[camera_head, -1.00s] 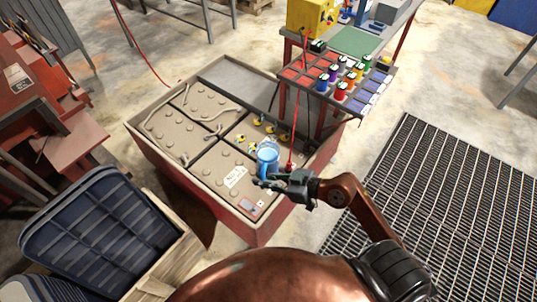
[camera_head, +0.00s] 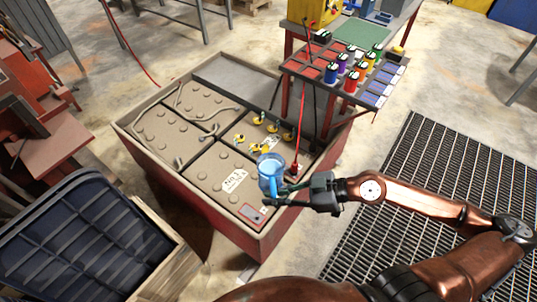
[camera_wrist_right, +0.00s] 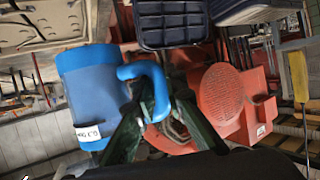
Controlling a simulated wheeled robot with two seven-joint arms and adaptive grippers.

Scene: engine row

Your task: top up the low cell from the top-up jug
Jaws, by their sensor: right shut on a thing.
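The blue top-up jug (camera_head: 270,174) is held above the front right part of the battery box (camera_head: 190,205). My right gripper (camera_head: 292,194) is shut on its handle. In the right wrist view the jug (camera_wrist_right: 92,90) looks roughly upright, with a white label low on its side, and the gripper's fingers (camera_wrist_right: 150,130) close around the blue handle. The cells have grey-brown tops with round caps. Several yellow caps (camera_head: 258,147) stand out just behind the jug. I cannot tell which cell is low. My left gripper is not in view.
A rack of coloured pots (camera_head: 350,80) stands on a bench behind the box. A red cable with a red clamp (camera_head: 295,168) stands close right of the jug. A dark blue crate (camera_head: 85,230) is at left front. Floor grating (camera_head: 430,180) lies to the right.

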